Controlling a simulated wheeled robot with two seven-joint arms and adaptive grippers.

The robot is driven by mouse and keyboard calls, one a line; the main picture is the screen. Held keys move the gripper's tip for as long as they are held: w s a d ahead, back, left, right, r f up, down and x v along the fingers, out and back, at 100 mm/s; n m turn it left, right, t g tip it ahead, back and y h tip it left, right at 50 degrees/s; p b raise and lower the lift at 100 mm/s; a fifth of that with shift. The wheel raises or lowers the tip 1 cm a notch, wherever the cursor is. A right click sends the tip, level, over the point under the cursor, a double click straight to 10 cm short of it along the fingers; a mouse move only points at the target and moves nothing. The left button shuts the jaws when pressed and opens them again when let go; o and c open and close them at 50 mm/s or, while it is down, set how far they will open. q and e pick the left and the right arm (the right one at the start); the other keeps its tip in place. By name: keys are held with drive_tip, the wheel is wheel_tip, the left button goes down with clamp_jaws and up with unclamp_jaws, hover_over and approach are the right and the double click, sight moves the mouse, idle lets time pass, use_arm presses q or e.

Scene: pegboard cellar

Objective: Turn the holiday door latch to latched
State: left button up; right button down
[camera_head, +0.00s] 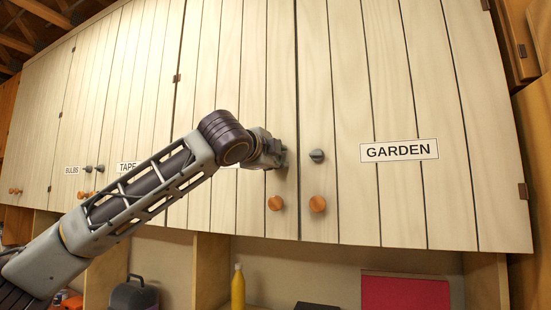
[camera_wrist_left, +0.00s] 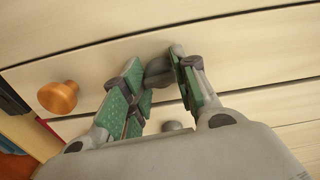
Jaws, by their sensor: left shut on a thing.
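My left gripper (camera_head: 281,156) reaches up to the door just left of the GARDEN door, at about the height of the GARDEN latch. In the left wrist view its green-padded fingers (camera_wrist_left: 158,88) are closed on a dark grey door latch (camera_wrist_left: 160,70). In the head view the gripper covers this latch, so its angle is hard to tell. My arm hides most of this door's label (camera_head: 229,167); only a white edge shows, so the word holiday cannot be read. My right gripper is not in view.
The GARDEN latch (camera_head: 317,155) is close to the right of the gripper. Orange knobs (camera_head: 275,203) (camera_head: 317,204) sit below. Doors marked TAPE (camera_head: 127,166) and BULBS (camera_head: 72,170) are further left. A yellow bottle (camera_head: 238,288) and a red box (camera_head: 405,294) stand below the cabinets.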

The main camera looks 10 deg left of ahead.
use_arm(q)
drive_tip(key=n+b, duration=0.1)
drive_tip(key=n, duration=0.3)
drive_tip(key=shift+d+f, duration=0.1)
drive_tip(key=shift+f, duration=0.05)
drive_tip(key=n, duration=0.4)
drive_tip(key=shift+b, duration=0.35)
drive_tip(key=n+b, duration=0.1)
drive_tip(key=n, duration=0.3)
drive_tip(key=shift+n, duration=0.4)
drive_tip(key=n, duration=0.4)
drive_tip(key=o, duration=1)
drive_tip(key=shift+s, duration=0.15)
drive_tip(key=s+a, duration=0.2)
drive_tip(key=s, duration=0.9)
drive_tip(key=shift+s+a, duration=0.2)
drive_tip(key=shift+s, duration=0.05)
